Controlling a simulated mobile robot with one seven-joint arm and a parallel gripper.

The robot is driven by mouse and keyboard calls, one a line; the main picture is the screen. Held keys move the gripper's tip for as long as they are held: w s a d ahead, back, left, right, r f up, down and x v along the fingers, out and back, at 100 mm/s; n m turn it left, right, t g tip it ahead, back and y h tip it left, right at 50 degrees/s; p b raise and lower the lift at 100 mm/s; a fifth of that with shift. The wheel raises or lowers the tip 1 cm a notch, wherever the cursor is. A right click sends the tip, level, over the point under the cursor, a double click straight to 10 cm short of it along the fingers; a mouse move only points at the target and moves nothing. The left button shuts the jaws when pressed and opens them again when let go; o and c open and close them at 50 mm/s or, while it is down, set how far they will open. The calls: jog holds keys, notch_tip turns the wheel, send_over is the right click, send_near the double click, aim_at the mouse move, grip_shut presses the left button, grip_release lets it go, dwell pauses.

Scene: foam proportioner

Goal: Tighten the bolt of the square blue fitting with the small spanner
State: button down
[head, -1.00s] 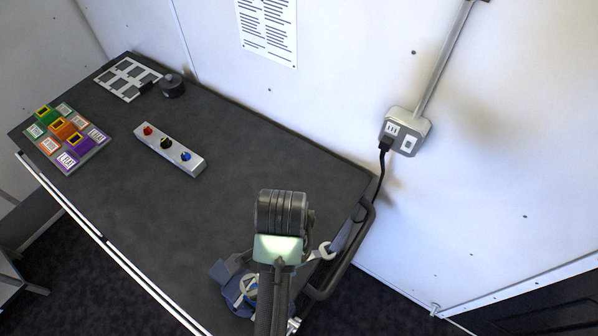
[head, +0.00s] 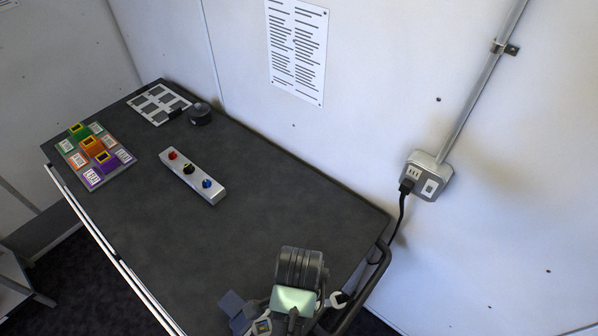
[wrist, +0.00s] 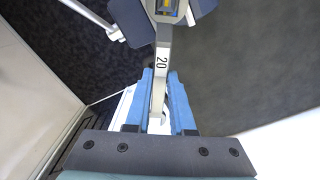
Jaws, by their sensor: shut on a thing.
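My gripper (wrist: 160,90) is shut, its two light blue fingers either side of a grey spanner (wrist: 161,63) marked 20. The spanner's open end (head: 338,299) sticks out to the right of my wrist in the head view. In the wrist view its far end runs up to a dark blue piece (wrist: 203,8) with a blue and yellow centre (wrist: 166,5), cut off by the frame's top. The piece also shows in the head view (head: 232,304), partly behind my wrist. I cannot tell whether this is the square blue fitting, nor whether the spanner sits around a bolt.
The dark table (head: 270,220) is mostly clear. A silver bar (head: 192,177) with red, black and blue knobs lies on it. Coloured blocks (head: 95,155), a white frame (head: 158,103) and a black round thing (head: 200,114) stand farther left. A rail (head: 372,285) edges the right end, beside a wall socket (head: 427,178).

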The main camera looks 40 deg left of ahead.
jog(key=shift+f, duration=1.1)
jog(key=s+d+m, duration=0.1)
jog(key=m, duration=0.1)
jog(key=s+d+m, duration=0.1)
jog(key=m, duration=0.1)
jog(key=s+m, duration=0.1)
jog(key=m, duration=0.1)
jog(key=shift+s+d, duration=0.3)
jog(key=shift+d, duration=0.1)
jog(key=s+m, duration=0.1)
jog(key=m, duration=0.1)
jog(key=s+m, duration=0.1)
jog(key=m, duration=0.1)
jog(key=shift+s+d, duration=0.25)
jog(key=shift+d, duration=0.1)
jog(key=s+m, duration=0.1)
jog(key=m, duration=0.1)
jog(key=s+m, duration=0.2)
jog(key=shift+a, duration=0.2)
jog(key=shift+w+d+n, duration=0.1)
jog(key=shift+w+n, duration=0.55)
jog(key=shift+n, duration=0.05)
notch_tip(320, 180, up, 6)
